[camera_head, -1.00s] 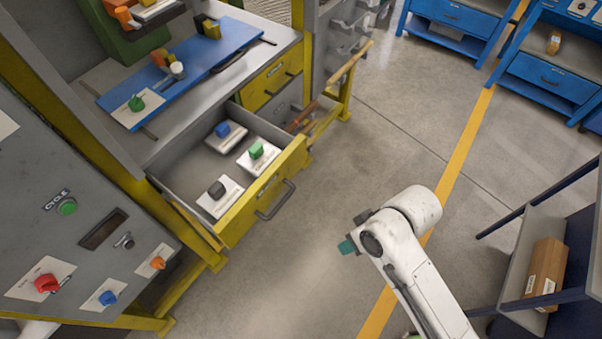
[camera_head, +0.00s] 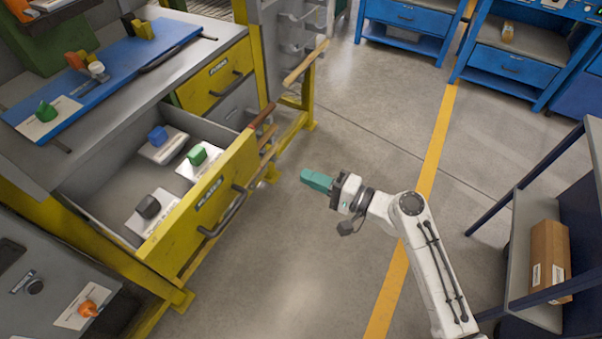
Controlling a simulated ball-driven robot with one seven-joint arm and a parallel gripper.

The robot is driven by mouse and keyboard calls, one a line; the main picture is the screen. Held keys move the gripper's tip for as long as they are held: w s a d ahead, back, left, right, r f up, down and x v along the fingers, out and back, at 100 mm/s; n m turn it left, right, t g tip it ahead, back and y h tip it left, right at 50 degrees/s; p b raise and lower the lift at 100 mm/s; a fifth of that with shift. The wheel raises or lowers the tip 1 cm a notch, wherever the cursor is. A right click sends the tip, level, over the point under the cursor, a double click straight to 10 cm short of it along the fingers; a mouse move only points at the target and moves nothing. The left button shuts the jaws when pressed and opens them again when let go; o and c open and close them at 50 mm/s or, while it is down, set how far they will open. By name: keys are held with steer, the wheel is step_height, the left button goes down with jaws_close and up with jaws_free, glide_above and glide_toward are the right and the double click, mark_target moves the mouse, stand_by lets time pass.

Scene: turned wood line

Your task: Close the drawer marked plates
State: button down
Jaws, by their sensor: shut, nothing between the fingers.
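The open yellow drawer (camera_head: 203,201) with a label that appears to read plates is pulled well out of the grey and yellow cabinet at the left. Its dark bar handle (camera_head: 223,212) is on the front. Inside lie white plates with a blue block (camera_head: 158,136), a green block (camera_head: 197,155) and a dark grey block (camera_head: 148,207). My gripper (camera_head: 306,178) has teal fingers, is shut and empty, and is over the floor to the right of the drawer front, apart from it and pointing left towards it.
A shut yellow drawer (camera_head: 214,76) is behind the open one. A wooden-handled tool (camera_head: 306,62) juts out beside the cabinet. A dark shelf with a cardboard box (camera_head: 549,258) stands at right. Blue benches (camera_head: 402,22) stand at the back. The floor between is clear.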

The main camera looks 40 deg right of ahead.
mark_target(255, 155)
steer(key=p+x, duration=0.1)
steer(key=x, duration=1.1)
steer(key=shift+w+a+p, duration=0.1)
steer(key=shift+w+p, duration=0.1)
steer(key=shift+p, duration=0.1)
